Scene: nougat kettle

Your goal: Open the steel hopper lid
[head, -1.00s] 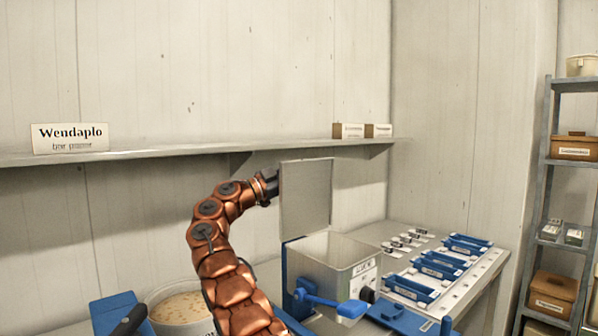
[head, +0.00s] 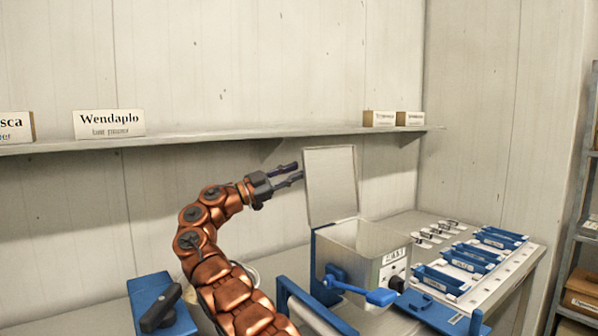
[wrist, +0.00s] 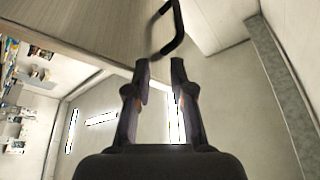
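The steel hopper lid (head: 331,185) stands upright, swung open, above the back of the steel hopper (head: 366,243) in the head view. The hopper is a square metal box with a blue frame and a labelled front. My gripper (head: 300,172) is to the left of the lid, close to its left edge. Its two dark fingers are spread with nothing between them. In the wrist view my gripper (wrist: 160,68) also shows open, and a black bar handle (wrist: 176,30) lies just beyond the fingertips, not gripped.
A wall shelf (head: 210,137) with sign cards runs behind my arm. Blue trays (head: 470,257) stand on the bench at right. A blue lever (head: 380,296) juts out in front of the hopper. A grey rack (head: 585,230) is at far right.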

